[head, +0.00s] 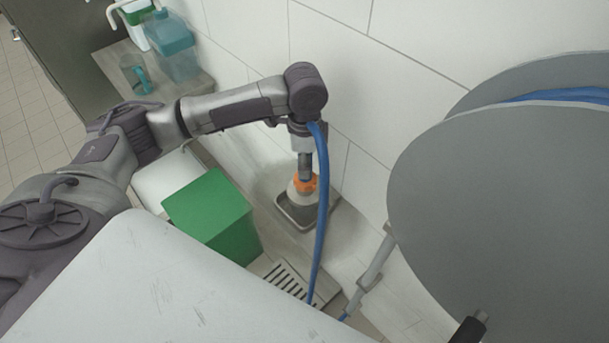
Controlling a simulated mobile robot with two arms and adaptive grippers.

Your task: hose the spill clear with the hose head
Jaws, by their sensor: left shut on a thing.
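My left gripper (304,172) points down at the middle of the view, close to the white tiled wall. It is shut on the hose head (304,186), which shows an orange collar and a pale flared part below it. The hose head is over a small grey tray (291,222), whose inside is partly hidden by it. A blue hose (321,220) runs down from beside the gripper's wrist, in front of the tray's right side. I cannot make out the spill. My right gripper is not in view.
A large grey hose reel (500,220) fills the right side. A green box (212,215) stands left of the tray, with a slotted drain grate (286,280) in front. A teal jug (172,48) and a clear cup (134,72) stand on a shelf at upper left.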

